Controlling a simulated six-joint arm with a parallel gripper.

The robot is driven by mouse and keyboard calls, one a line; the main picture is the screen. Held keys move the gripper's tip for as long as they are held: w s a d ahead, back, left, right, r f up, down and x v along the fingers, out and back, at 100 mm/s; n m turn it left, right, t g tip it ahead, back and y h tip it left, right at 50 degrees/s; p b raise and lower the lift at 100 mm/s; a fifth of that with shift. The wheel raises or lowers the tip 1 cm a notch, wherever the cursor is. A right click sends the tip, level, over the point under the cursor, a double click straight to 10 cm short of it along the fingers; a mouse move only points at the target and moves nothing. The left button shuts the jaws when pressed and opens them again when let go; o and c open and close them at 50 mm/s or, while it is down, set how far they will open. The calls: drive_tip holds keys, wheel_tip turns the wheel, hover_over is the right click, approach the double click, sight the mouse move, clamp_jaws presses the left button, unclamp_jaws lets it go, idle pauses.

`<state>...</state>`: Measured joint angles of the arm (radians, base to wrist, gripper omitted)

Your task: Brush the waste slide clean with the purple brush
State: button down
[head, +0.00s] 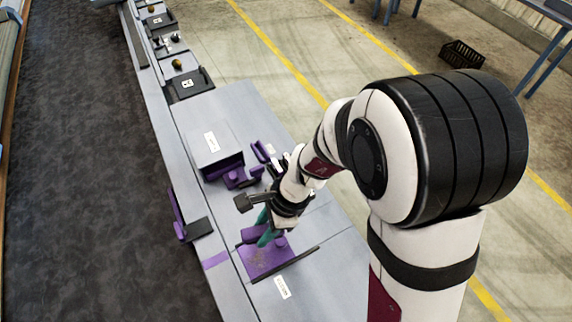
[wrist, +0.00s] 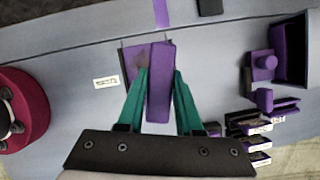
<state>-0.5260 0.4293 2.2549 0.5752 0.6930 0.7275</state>
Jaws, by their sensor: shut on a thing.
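My gripper (wrist: 158,100) has green fingers and is shut on the purple brush (wrist: 160,80), a long block between the fingertips. In the head view the brush (head: 254,234) shows partly behind the green fingers (head: 266,228). It is over a purple plate (head: 268,262), which looks like the waste slide, set in the grey bench top. In the wrist view the plate (wrist: 131,64) shows mostly left of the brush, with a brownish patch near its middle. The brush hides the rest. I cannot tell whether the brush touches the plate.
A grey box (head: 212,145) with a purple opening stands farther along the bench, with purple blocks and holders (head: 240,177) beside it. A thin dark bar (head: 298,264) edges the plate. A dark belt (head: 85,180) runs along the left. A white label (head: 282,287) lies nearby.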

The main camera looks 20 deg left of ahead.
sight(242, 245)
drive_tip(key=s+n, duration=0.1)
drive_tip(key=s, duration=0.1)
drive_tip(key=s+d+n, duration=0.1)
drive_tip(key=s, duration=0.1)
drive_tip(key=s+n, duration=0.1)
drive_tip(key=s, duration=0.1)
drive_tip(key=shift+s+d+f+g+h, duration=0.25)
drive_tip(key=shift+d+g+h, duration=0.05)
drive_tip(key=shift+g+h, duration=0.1)
wheel_tip(242, 245, down, 4)
drive_tip(key=shift+f, duration=0.45)
drive_tip(key=shift+f, duration=0.55)
drive_tip(key=shift+a, duration=0.1)
drive_tip(key=shift+w+a, duration=2.95)
drive_tip(key=shift+w, duration=0.1)
